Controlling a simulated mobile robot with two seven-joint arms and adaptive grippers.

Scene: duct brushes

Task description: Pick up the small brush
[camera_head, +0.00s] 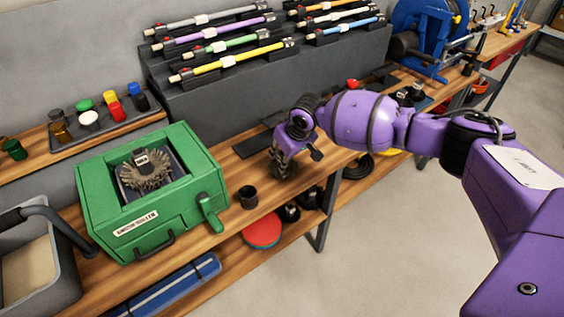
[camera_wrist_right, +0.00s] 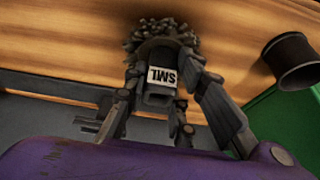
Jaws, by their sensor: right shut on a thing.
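The small brush (camera_wrist_right: 158,36) is a dark, bristly round head with a block marked "SML", which reads upside down in the wrist view. My right gripper (camera_wrist_right: 164,68) is shut on its block, one finger on each side. In the head view the right gripper (camera_head: 287,142) points down over the wooden bench, with the brush (camera_head: 284,167) below its fingers. I cannot tell whether the bristles touch the bench top. My left gripper is not in view.
A green box (camera_head: 110,215) holding a larger grey-brown brush (camera_head: 146,176) stands on the bench (camera_head: 228,208) at left. A dark cup (camera_head: 248,197) stands between it and my gripper. A dark rack (camera_head: 215,105) with coloured rods rises behind.

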